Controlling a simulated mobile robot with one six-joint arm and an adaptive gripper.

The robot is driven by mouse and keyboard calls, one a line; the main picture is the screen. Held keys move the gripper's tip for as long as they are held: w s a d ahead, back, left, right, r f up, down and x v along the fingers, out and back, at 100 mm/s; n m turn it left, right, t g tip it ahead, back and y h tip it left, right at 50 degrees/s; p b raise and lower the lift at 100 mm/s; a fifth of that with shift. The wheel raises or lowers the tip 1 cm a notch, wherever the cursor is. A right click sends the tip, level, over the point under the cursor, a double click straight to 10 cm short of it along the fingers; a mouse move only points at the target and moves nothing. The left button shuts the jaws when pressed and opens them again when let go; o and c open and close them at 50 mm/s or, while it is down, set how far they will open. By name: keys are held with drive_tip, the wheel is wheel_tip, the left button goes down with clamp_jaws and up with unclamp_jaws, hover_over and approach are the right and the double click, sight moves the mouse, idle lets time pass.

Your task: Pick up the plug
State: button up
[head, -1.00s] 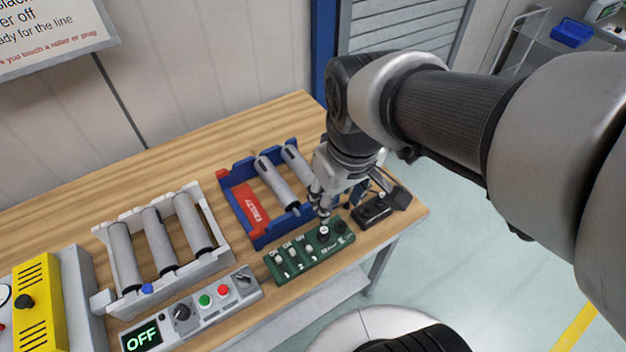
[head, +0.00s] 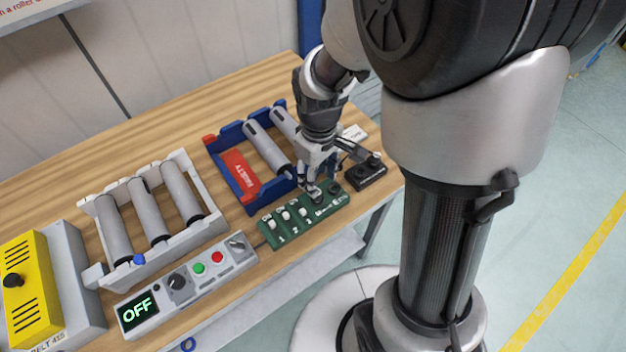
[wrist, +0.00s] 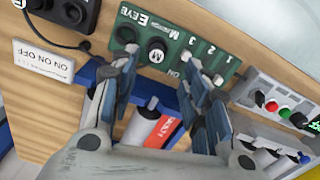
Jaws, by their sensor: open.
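The green switch panel (head: 290,228) lies near the table's front edge, with several white switches. In the wrist view it (wrist: 183,62) carries a round black piece marked M (wrist: 157,50), which looks like the plug, and another round black piece (wrist: 125,34) beside it. My gripper (wrist: 161,72) is open and empty, its fingertips on either side of the M piece's line in the picture. Whether they touch it I cannot tell. In the head view my gripper (head: 313,190) points down over the panel's right end, and its fingers largely hide the M piece.
A blue tray (head: 245,196) with grey rollers and a red label stands behind the panel. A white rack (head: 190,228) of rollers and a control box reading OFF (head: 139,309) are to the left. A black device (head: 366,170) sits close right of my gripper.

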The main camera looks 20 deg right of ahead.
drive_tip(key=f+b, duration=0.1)
drive_tip(key=f, duration=0.1)
drive_tip(key=f+b, duration=0.1)
drive_tip(key=f, duration=0.2)
drive_tip(key=f+b, duration=0.1)
drive_tip(key=f, duration=0.1)
drive_tip(key=shift+w+d+f, duration=0.1)
drive_tip(key=shift+w+f, duration=0.2)
drive_tip(key=shift+r, duration=0.1)
clamp_jaws()
drive_tip(key=shift+r, duration=0.1)
wheel_tip(320, 180, up, 20)
drive_tip(key=p, duration=0.7)
